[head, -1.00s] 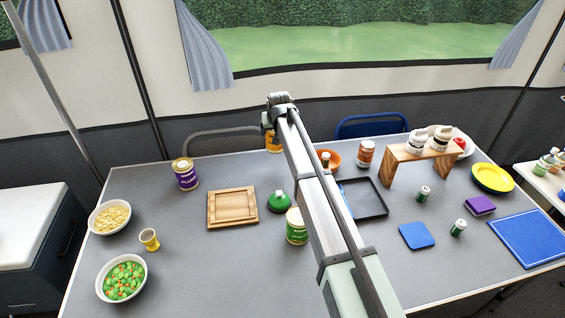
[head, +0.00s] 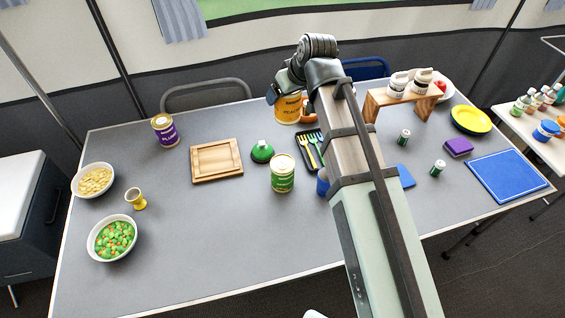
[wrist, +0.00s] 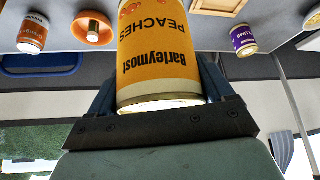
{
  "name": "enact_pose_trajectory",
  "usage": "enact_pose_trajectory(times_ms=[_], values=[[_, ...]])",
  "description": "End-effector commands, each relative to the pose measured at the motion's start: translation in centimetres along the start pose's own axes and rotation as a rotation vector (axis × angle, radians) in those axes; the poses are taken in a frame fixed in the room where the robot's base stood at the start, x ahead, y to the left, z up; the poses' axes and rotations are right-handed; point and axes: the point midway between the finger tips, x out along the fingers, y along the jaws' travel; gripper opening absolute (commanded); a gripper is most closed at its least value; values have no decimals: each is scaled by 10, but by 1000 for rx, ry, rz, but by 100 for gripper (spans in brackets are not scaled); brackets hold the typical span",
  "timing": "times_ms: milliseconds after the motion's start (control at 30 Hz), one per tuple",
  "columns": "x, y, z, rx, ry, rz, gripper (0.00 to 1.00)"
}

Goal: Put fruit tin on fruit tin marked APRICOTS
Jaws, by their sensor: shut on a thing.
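My gripper (head: 279,92) is shut on an orange fruit tin marked PEACHES (head: 288,109), at the back of the table in the head view. In the wrist view this tin (wrist: 162,55) fills the space between the fingers (wrist: 160,92). A purple fruit tin marked PLUMS (head: 165,131) stands at the back left of the table and also shows in the wrist view (wrist: 243,40). A green tin (head: 282,173) stands mid-table, right of the green-topped object; its label is too small to read. I cannot read APRICOTS on any tin.
A wooden board (head: 217,160), a green-topped object (head: 262,151) and a dark cutlery tray (head: 302,150) lie mid-table. Two food bowls (head: 93,180) (head: 112,238) and a yellow cup (head: 136,199) stand left. A wooden stand (head: 408,100) is at the back right.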

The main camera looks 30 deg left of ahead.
Motion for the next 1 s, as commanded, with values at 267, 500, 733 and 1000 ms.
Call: enact_pose_trajectory(times_ms=[267, 500, 733, 1000], values=[[-14, -45, 41, -325, 0, -211, 30], [-20, -59, 52, -551, 1, -357, 30], [-20, -60, 55, -651, 1, -419, 30], [-3, -60, 68, -663, -2, -428, 30]])
